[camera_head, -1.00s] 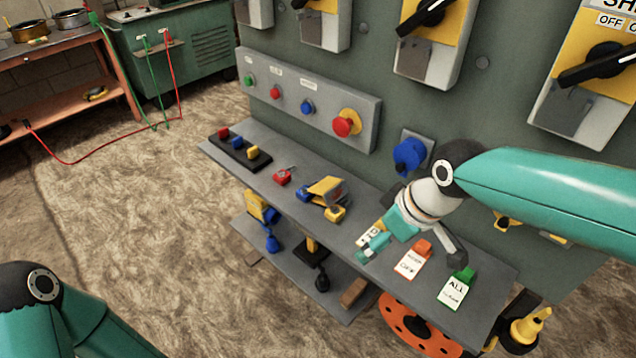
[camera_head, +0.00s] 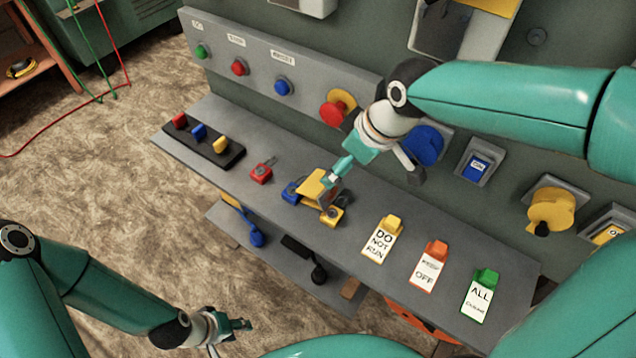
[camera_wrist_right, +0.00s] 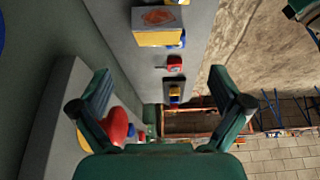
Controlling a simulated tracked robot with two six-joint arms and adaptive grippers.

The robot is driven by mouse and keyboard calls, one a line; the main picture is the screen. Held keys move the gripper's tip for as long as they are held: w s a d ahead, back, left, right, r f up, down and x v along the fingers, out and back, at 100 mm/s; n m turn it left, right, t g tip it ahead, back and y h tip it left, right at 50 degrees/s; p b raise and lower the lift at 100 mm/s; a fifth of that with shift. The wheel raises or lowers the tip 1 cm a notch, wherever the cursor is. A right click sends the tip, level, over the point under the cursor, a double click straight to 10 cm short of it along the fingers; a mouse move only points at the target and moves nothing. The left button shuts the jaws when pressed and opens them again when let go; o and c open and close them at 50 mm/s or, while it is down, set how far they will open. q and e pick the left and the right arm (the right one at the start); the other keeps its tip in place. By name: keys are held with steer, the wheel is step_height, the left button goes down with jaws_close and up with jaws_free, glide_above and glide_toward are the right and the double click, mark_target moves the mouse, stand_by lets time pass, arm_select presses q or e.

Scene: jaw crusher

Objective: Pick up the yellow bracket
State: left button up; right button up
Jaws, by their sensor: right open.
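The yellow bracket (camera_head: 312,184) is a boxy yellow piece with a grey side, lying on the grey shelf among small padlocks. It also shows at the top of the right wrist view (camera_wrist_right: 157,40), ahead of the fingers. My right gripper (camera_head: 378,172) is open and above the shelf. One teal fingertip overlaps the bracket's edge in the head view; contact cannot be told. In the right wrist view my right gripper (camera_wrist_right: 161,95) has its fingers wide apart with nothing between them. My left gripper (camera_head: 238,326) is low, in front of the shelf; its finger gap is unclear.
A blue padlock (camera_head: 291,191) and a yellow padlock (camera_head: 331,216) sit close to the bracket. A red padlock (camera_head: 261,173) lies to the left. Lockout tags (camera_head: 383,241) line the shelf's right part. A red knob (camera_head: 332,113) sticks out of the panel behind.

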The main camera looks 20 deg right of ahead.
mark_target(322, 185)
steer(key=x, duration=1.4)
steer(key=shift+w+d+b, duration=0.1)
steer(key=shift+d+b, duration=0.05)
steer(key=shift+b, duration=0.25)
steer(key=c, duration=1.6)
steer(key=shift+c, duration=0.2)
steer(key=shift+r, duration=0.2)
